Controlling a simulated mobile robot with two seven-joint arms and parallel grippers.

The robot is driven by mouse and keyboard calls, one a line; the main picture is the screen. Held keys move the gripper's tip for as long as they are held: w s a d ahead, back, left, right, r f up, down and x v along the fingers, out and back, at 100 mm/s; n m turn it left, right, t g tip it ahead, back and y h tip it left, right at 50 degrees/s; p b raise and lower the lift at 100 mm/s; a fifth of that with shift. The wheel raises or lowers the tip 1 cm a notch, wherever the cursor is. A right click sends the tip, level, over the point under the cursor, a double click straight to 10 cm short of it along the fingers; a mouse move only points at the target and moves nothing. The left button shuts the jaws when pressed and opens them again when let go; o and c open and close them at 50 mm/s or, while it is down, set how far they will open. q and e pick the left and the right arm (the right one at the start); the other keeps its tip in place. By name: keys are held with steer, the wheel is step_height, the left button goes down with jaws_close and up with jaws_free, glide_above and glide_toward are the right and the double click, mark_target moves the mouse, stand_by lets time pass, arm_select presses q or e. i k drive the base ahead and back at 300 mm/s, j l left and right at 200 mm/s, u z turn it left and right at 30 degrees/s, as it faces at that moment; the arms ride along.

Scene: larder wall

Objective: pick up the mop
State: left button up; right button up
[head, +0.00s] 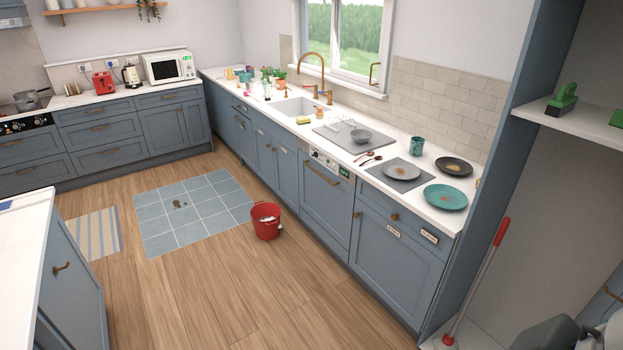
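The mop (478,279) stands in the tall open larder at the right of the head view. It has a long thin handle with a red grip at the top, and it leans with its top to the right. Its lower end is near the bottom edge of the picture, where the head is only partly visible. Neither of my grippers can be made out in this view. Nothing is seen holding the mop.
The larder's blue side panel (515,150) stands left of the mop, and a shelf (580,122) with a green-handled brush (562,99) is above. Dark grey and white shapes fill the lower right corner. A red bucket (266,226) stands on the open wooden floor.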

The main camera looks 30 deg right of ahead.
mark_target(444, 341)
steer(key=i+j+z, duration=0.1)
steer(key=i+j, duration=0.65)
steer(key=i, duration=0.2)
steer(key=i+l+z, duration=0.55)
steer(key=i+z, duration=0.25)
steer(key=i+l+z, duration=0.15)
steer(key=z, duration=0.25)
steer(key=i+j+z, duration=0.1)
steer(key=i+z, duration=0.3)
steer(key=i+j+z, duration=0.2)
steer(key=i+z, duration=0.2)
steer(key=i+l, duration=0.3)
steer(key=i, duration=0.2)
steer(key=i+l, duration=0.3)
steer(key=i, duration=0.15)
